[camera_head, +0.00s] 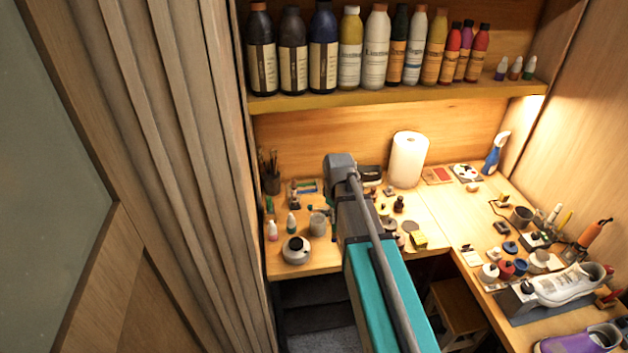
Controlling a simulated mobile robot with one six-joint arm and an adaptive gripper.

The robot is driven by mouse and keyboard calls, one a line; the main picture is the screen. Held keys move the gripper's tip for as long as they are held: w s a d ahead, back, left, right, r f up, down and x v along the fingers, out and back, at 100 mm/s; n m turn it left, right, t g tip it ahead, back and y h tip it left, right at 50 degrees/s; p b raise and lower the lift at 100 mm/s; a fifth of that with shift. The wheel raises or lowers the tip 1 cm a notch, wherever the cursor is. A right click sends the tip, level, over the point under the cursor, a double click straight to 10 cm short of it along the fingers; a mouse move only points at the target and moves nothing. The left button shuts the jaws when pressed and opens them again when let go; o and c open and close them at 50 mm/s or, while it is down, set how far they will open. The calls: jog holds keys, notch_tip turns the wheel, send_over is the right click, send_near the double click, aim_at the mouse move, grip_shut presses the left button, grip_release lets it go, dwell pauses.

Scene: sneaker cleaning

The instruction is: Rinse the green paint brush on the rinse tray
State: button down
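My arm reaches in from the bottom over the left part of the workbench (434,215). Small dark parts left of my forearm, close to a grey cup, may be my gripper (320,210); most of that area is hidden behind the arm. I cannot see whether it is open or shut, or whether it holds anything. A small thin green item (269,204) lies at the bench's left edge, below a dark pot of brushes (271,183); I cannot tell whether it is the green paint brush. I cannot make out the rinse tray with certainty.
The grey cup (318,224), a round white jar with a dark top (296,250) and small bottles (291,222) crowd the left bench. A paper roll (408,159) stands at the back. A shelf of bottles (400,97) hangs above. A white sneaker (563,287) is at right.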

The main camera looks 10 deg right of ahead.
jog(key=shift+w+a, duration=0.1)
jog(key=shift+a, duration=0.05)
jog(key=w+a+m, duration=0.1)
jog(key=w+m, duration=1)
jog(key=w, duration=0.5)
jog(key=shift+w+a, duration=0.15)
jog(key=shift+a, duration=0.15)
jog(key=shift+f, duration=0.1)
